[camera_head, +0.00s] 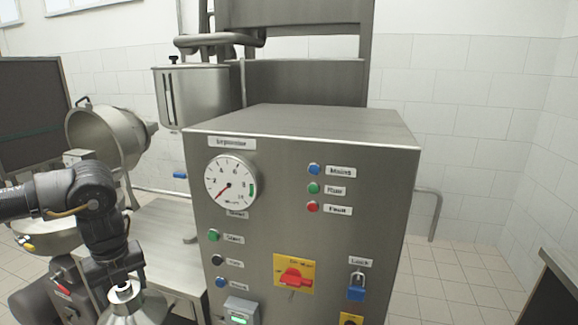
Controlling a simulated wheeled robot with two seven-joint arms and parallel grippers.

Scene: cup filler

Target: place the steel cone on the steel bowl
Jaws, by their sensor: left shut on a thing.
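My left gripper (122,289) comes down from the left and is shut on the narrow top of the steel cone (148,308). The cone is shiny, flares downward and runs off the bottom edge of the head view. A large round steel vessel (88,137) stands tilted at the left, behind my left arm. A second rounded steel shape (42,240) shows below it, partly hidden by my arm. I cannot tell which of these, if either, is the steel bowl. My right gripper is not in view.
A steel control cabinet (300,170) with a gauge, buttons and a blue padlock fills the middle, just right of my left gripper. A steel work surface (165,240) lies behind the gripper. A dark-topped steel edge (557,270) stands at the lower right. Tiled floor (455,275) shows between.

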